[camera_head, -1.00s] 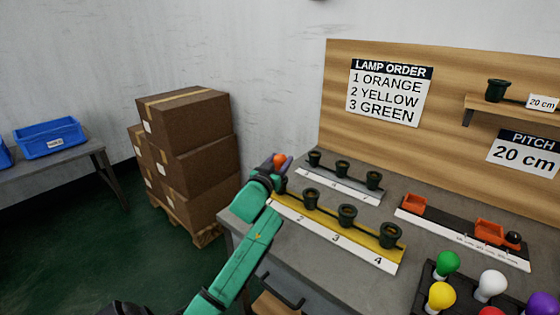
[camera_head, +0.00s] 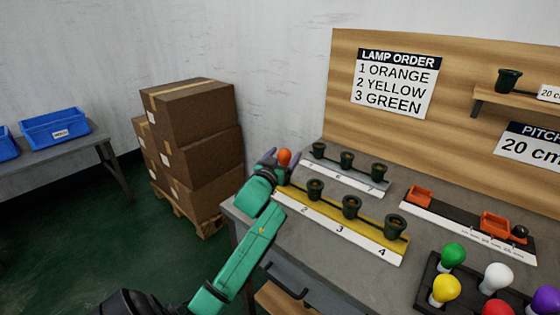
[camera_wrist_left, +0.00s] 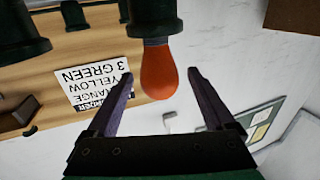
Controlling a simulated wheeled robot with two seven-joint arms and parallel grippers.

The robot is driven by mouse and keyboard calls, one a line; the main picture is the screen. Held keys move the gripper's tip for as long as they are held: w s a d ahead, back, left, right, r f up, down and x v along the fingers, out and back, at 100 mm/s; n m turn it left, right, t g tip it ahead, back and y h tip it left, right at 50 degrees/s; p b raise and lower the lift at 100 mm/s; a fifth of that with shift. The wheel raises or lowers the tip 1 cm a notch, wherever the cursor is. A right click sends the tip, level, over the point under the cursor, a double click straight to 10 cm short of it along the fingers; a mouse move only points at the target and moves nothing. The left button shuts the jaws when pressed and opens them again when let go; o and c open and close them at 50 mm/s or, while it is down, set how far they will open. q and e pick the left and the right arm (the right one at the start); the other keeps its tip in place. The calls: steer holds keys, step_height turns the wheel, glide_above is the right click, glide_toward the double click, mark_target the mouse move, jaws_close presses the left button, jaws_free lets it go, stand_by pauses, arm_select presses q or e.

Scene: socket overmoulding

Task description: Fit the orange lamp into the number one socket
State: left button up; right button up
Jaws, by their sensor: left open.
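The orange lamp (camera_head: 284,157) stands at the left end of the yellow socket strip (camera_head: 325,218), where the number one place is hidden by my left gripper. In the left wrist view the orange lamp (camera_wrist_left: 158,72) sits with its base inside a dark green socket (camera_wrist_left: 153,20), seen upside down. My left gripper (camera_wrist_left: 160,77) is open, its purple fingers on both sides of the bulb and apart from it. The sockets over numbers 2 (camera_head: 315,188), 3 (camera_head: 350,206) and 4 (camera_head: 394,227) look empty. My right gripper is not in view.
A grey strip with further sockets (camera_head: 347,160) lies behind. An order board (camera_head: 395,83) reads 1 orange, 2 yellow, 3 green. A black tray (camera_head: 426,272) at the front right holds several coloured lamps. An orange-jawed gauge (camera_head: 465,235) lies to the right.

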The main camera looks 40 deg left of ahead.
arm_select(q)
steer(key=v, duration=1.4)
steer(key=shift+s, duration=0.2)
